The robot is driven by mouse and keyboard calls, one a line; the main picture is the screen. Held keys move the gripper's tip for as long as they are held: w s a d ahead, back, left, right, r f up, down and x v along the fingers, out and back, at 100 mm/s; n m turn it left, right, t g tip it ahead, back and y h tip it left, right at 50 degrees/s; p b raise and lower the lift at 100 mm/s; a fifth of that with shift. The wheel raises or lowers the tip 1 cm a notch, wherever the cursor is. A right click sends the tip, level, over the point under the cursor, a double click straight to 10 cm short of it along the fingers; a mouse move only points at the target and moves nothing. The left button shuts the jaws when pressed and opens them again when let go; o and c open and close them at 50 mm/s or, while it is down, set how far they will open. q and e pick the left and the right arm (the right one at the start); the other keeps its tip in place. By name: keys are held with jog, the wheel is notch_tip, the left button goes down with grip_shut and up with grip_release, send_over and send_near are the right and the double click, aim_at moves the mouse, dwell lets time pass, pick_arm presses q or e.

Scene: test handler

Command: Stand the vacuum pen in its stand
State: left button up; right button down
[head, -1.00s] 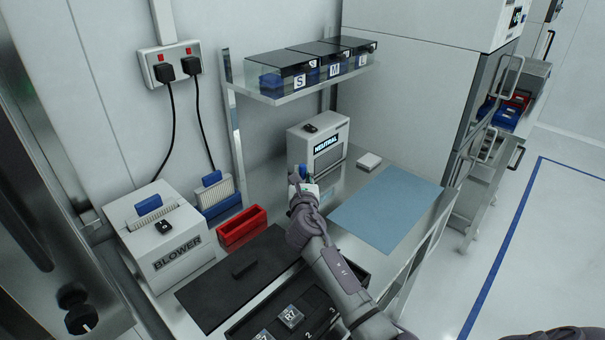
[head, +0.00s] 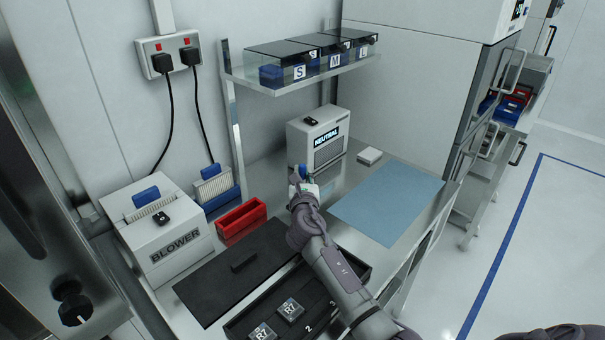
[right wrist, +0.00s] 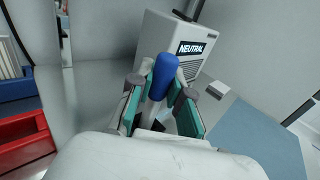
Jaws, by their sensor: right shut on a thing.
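My right gripper (head: 304,188) is shut on a blue-ended piece, which I take to be the vacuum pen (head: 305,171). They are over the bench, in front of the NEUTRAL box. In the right wrist view the pen's blue rounded end (right wrist: 163,75) sticks up between the teal-lined fingers (right wrist: 160,100), slightly tilted. The pen's lower part is mostly hidden by the gripper. I cannot make out the pen's stand for certain; the gripper and arm may hide it. My left gripper is not in view.
The NEUTRAL box (head: 309,150) stands just behind the gripper. A blue mat (head: 390,205) lies right, with a small white block (head: 369,156) behind it. A red bin (head: 241,220), black mat (head: 225,285), chip tray (head: 345,285) and BLOWER box (head: 160,240) surround the arm. A shelf (head: 300,78) hangs above.

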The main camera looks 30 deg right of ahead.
jog(key=shift+f, duration=0.25)
jog(key=c, duration=1)
grip_release()
jog(key=shift+r, duration=0.1)
jog(key=shift+s, duration=0.1)
jog(key=v, duration=1.2)
